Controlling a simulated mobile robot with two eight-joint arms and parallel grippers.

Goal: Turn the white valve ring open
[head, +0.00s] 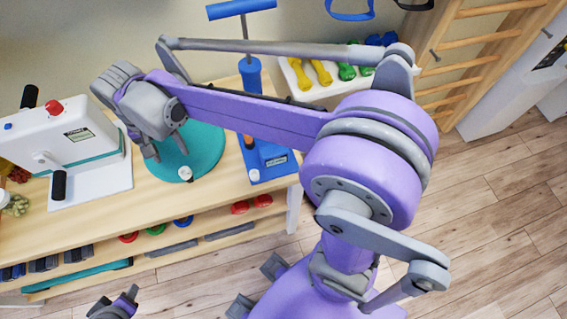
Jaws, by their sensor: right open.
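The white valve ring (186,173) is a small white piece at the front edge of a round teal cushion (205,150) lying on the wooden bench. My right gripper (163,151) reaches in over the cushion's left part, fingers pointing down. It is open, and I see nothing held in it. Its fingers are up and left of the ring in the picture, apart from it. Part of the cushion is hidden behind my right arm. My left gripper (115,304) shows only partly at the bottom edge, away from the bench top; its jaws are unclear.
A white machine (75,140) with a red knob and black handle stands left of the cushion. A blue pump (268,160) with a T-handle stands right of it. Dumbbells (318,72) lie in a white tray behind. Weights and bands fill the shelf below. Bare wood (150,205) lies in front.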

